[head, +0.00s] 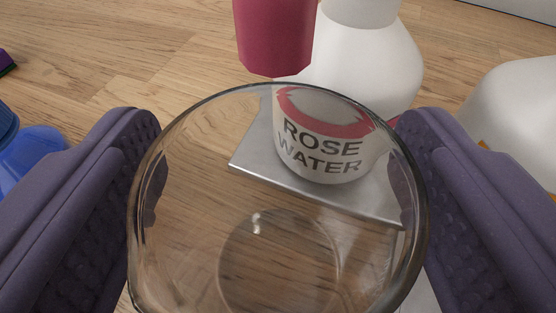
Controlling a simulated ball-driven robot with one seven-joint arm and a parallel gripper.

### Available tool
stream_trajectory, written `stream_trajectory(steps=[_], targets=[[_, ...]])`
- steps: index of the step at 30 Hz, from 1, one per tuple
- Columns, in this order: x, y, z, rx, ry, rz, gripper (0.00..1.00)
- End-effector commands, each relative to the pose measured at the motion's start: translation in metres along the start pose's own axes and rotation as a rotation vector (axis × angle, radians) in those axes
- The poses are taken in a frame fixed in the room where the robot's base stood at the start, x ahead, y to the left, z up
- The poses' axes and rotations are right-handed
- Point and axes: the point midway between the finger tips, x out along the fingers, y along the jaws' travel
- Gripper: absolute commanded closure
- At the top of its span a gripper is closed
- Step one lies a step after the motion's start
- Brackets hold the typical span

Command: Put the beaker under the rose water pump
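A clear glass beaker (279,262) fills the middle of the head view, held between the two purple ribbed fingers of my gripper (280,210). Its lower part runs out of the frame. Through the glass I see the white rose water bottle (318,140), labelled "ROSE WATER" with a red band. The bottle stands on a grey metal plate (258,152). A dark pink pump nozzle (274,36) hangs at the top, just beyond the beaker's far rim in the picture. The gap in depth between rim and nozzle is hard to judge.
A second white container (520,115) stands at the right, close to my right finger. Blue objects (30,155) lie at the left edge, near my left finger. Bare wooden counter (130,55) shows at the upper left.

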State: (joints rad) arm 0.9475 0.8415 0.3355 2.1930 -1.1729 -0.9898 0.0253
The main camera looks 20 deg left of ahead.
Motion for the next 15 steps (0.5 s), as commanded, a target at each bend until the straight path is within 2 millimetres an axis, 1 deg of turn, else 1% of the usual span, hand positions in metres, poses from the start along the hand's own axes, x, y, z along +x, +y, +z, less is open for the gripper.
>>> stream_trajectory(steps=[1,2,8,11,14,15], targets=[[0.000,0.000,0.000,0.000,0.000,0.000,0.05],[0.000,0.000,0.000,0.000,0.000,0.000,0.00],[0.000,0.000,-0.001,0.000,0.000,0.000,0.00],[-0.003,0.000,-0.006,0.000,0.000,0.001,0.00],[-0.018,0.001,-0.005,0.000,-0.001,0.002,0.00],[-0.027,0.001,-0.006,0.001,-0.001,0.004,0.00]])
